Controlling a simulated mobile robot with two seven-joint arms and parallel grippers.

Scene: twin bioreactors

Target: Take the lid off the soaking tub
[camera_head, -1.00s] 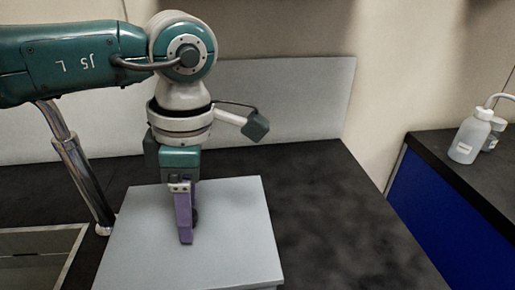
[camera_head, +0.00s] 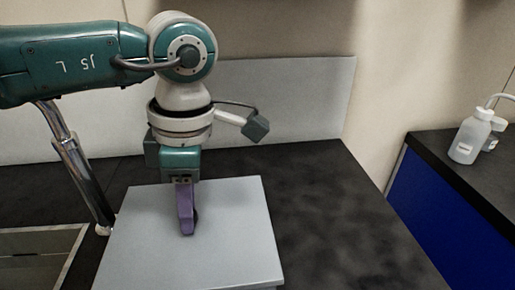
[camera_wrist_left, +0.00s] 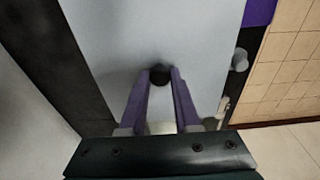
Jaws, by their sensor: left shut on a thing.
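The soaking tub's lid (camera_head: 238,225) is a flat pale grey panel lying level on the dark counter's area, right of the sink. The tub under it is hidden by the lid. My left gripper (camera_head: 187,232) points down at the middle of the lid, its purple fingers shut on the lid's knob. In the left wrist view, the dark round knob (camera_wrist_left: 160,74) sits between the fingertips, with the grey lid (camera_wrist_left: 150,30) around it. My right gripper is not in view.
A sink (camera_head: 40,255) with a chrome faucet (camera_head: 80,175) is at the left. Bare dark counter (camera_head: 335,220) lies right of the lid. A pale backsplash (camera_head: 290,105) stands behind. A white wash bottle (camera_head: 468,138) stands on a blue cabinet (camera_head: 425,215) at the right.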

